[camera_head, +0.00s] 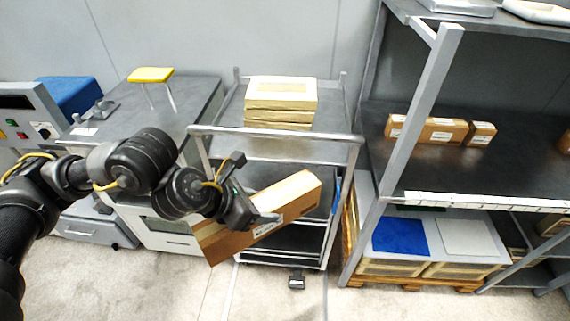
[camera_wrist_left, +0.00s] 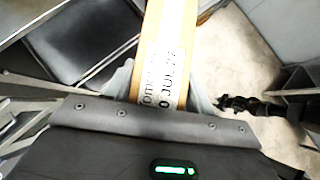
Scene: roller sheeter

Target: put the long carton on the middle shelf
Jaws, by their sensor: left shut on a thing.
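My left gripper (camera_head: 268,217) is shut on the long carton (camera_head: 285,200), a brown box with a white label. It holds the carton tilted, right end higher, in front of the wheeled cart (camera_head: 340,134). In the left wrist view the carton (camera_wrist_left: 165,50) runs between the fingers, its label near the palm. The rack on the right has a dark middle shelf (camera_head: 435,178) with several small brown cartons (camera_head: 432,130) on it. The cart also has a dark middle level, partly hidden by the carton. A black gripper (camera_wrist_left: 235,103), apparently my right one, shows in the wrist view; its jaws are unclear.
A stack of cartons (camera_head: 281,100) stands on the cart's top. A grey rack post (camera_head: 408,140) stands between cart and rack shelves. Blue (camera_head: 400,237) and white (camera_head: 466,240) sheets lie below the rack's middle shelf. A yellow stool (camera_head: 150,75) stands on the left bench.

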